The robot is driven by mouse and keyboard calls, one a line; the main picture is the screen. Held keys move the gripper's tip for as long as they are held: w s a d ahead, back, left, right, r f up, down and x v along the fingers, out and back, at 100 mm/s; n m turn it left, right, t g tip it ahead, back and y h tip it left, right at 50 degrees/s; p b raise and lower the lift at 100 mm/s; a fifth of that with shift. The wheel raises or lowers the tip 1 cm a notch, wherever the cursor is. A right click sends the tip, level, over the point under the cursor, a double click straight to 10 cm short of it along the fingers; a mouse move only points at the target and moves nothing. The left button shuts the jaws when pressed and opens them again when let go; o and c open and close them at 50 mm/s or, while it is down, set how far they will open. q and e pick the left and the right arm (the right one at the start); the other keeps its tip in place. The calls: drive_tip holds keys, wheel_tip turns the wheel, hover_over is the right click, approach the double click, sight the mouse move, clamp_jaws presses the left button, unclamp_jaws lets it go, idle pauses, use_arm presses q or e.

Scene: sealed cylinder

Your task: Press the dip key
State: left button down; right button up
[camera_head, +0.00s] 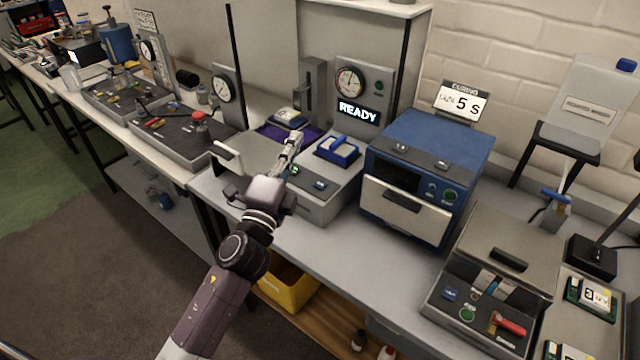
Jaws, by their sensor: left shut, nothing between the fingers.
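A grey machine (326,205) stands on the bench with a READY display (358,112) and a round gauge (350,82) above it. Its sloped front panel carries a green-lit key (294,169) and a blue key (320,184). The key labels are too small to read, so I cannot tell which is the dip key. My left gripper (296,138) is shut and empty. It reaches over the machine's left part, its fingers close to the green-lit key and hiding part of the panel. I cannot tell whether it touches anything. My right gripper is not in view.
A blue holder (338,150) sits on the machine. A blue curing oven (425,170) stands to its right, with a CURING sign (460,102) showing 5 s. A grey lidded device (495,275) is at lower right. The bench front (345,260) is clear. A yellow bin (288,287) sits below.

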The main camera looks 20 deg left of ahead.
use_arm(q)
drive_tip(key=w+d+r+m+g+h, duration=0.2)
drive_tip(key=d+r+m+g+h, duration=0.15)
drive_tip(key=d+m+h, duration=0.6)
drive_tip(key=w+d+r+m+g+h, duration=0.1)
drive_tip(key=d+r+m+g+h, duration=0.3)
drive_tip(key=m, duration=1.1)
drive_tip(key=w+a+f+m+g+y, duration=0.2)
drive_tip(key=a+f+m+g+y, duration=0.5)
drive_tip(key=a+f+m, duration=0.3)
drive_tip(key=shift+w+f+m, duration=0.25)
drive_tip(key=shift+f+m, duration=0.05)
drive_tip(key=shift+m, duration=0.15)
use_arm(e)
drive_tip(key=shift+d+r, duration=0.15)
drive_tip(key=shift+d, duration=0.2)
use_arm(q)
drive_tip(key=shift+f, duration=0.1)
